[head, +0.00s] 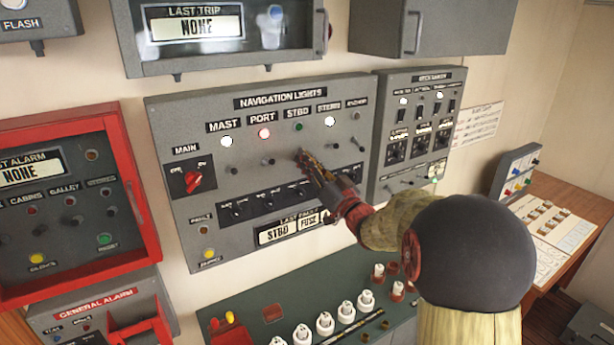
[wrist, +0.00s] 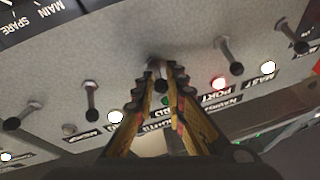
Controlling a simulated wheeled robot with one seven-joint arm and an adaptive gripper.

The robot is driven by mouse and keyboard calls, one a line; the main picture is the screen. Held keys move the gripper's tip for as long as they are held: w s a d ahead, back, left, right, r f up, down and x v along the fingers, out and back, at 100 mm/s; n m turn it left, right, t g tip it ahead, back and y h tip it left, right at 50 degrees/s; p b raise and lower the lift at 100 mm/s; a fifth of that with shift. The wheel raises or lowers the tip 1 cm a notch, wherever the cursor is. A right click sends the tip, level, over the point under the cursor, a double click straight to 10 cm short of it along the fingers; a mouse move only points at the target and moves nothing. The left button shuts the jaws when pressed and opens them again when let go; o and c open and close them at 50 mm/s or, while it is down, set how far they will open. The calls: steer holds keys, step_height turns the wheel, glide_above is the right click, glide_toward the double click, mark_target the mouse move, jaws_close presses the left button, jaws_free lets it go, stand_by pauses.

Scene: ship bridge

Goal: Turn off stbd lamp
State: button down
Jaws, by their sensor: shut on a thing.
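The navigation lights panel (head: 259,165) is on the wall in the middle of the head view. Its STBD lamp (head: 298,127) is green, darker than the bright white MAST lamp (head: 226,141) and red PORT lamp (head: 264,133). The STBD lamp also shows in the wrist view (wrist: 166,100), partly between my fingers. My gripper (head: 306,160) is below the STBD lamp, at its toggle switch. In the wrist view, my gripper (wrist: 168,78) is shut on the STBD switch lever (wrist: 158,68). The fingers hide part of the lever, so its exact tilt is unclear.
Neighbouring toggle levers stand close on both sides, the PORT switch (wrist: 230,52) and the STERN switch (wrist: 91,98). The MAIN red knob (head: 194,180) is at the panel's left. A last fault display (head: 281,231) reads STBD FUSE. A green console (head: 300,310) lies below.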

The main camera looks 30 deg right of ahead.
step_height(320, 180, down, 2)
steer(key=t+y+b, duration=0.1)
steer(key=t+b, duration=0.2)
steer(key=b, duration=0.8)
steer(key=shift+w+a+n, duration=0.1)
steer(key=shift+w+n, duration=0.05)
steer(key=shift+n, duration=0.25)
steer(key=shift+t+y+b, duration=0.3)
steer(key=shift+t+b, duration=0.1)
steer(key=shift+b, duration=1.05)
steer(key=shift+r, duration=0.1)
steer(key=c, duration=1.9)
jaws_free()
steer(key=v, duration=1.2)
